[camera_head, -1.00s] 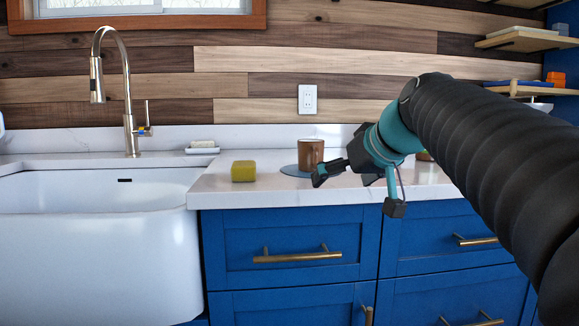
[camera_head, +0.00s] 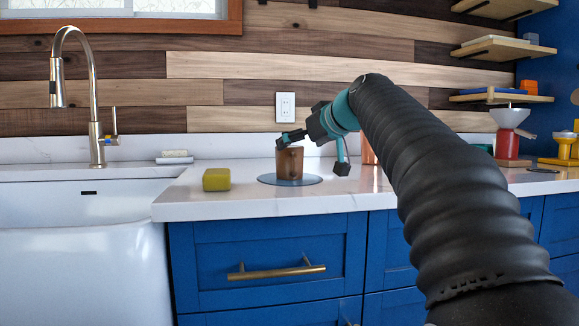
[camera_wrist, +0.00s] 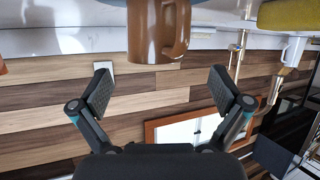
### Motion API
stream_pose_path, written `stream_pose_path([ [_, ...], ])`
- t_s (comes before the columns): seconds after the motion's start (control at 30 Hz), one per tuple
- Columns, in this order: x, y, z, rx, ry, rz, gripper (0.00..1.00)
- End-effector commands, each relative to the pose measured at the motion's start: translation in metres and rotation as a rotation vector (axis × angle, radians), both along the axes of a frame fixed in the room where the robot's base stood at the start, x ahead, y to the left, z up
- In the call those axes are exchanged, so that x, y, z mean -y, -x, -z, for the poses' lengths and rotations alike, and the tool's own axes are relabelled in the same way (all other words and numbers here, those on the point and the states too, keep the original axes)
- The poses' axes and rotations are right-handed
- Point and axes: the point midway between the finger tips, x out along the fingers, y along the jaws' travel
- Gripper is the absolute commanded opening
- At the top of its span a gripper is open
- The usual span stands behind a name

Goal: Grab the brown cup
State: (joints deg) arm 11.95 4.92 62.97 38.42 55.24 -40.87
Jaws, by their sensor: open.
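The brown cup (camera_head: 290,164) stands upright on a round blue-grey mat (camera_head: 291,180) on the white counter. My gripper (camera_head: 312,152) is at the cup's upper right in the head view, with one finger overlapping its rim there. In the wrist view the cup (camera_wrist: 157,32) appears at the top centre with its handle toward the right. The open fingers of my gripper (camera_wrist: 162,90) are spread below it in that picture, with nothing between them. I cannot tell whether a finger touches the cup.
A yellow-green sponge (camera_head: 216,179) lies left of the mat. The white sink (camera_head: 80,215) and tall faucet (camera_head: 94,100) are further left. A red-and-white container (camera_head: 508,134) and yellow item (camera_head: 563,149) stand at the right. The wooden wall (camera_head: 210,120) rises behind.

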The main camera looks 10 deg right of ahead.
Motion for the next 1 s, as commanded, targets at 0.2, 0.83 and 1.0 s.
stream_pose_path([
  [0.2,-0.003,-0.008,0.005,-0.002,0.0,-0.001,1.0],
  [0.83,-0.013,-0.05,0.026,-0.001,0.0,0.0,1.0],
  [1.0,-0.013,-0.05,0.026,-0.001,0.0,0.0,0.57],
])
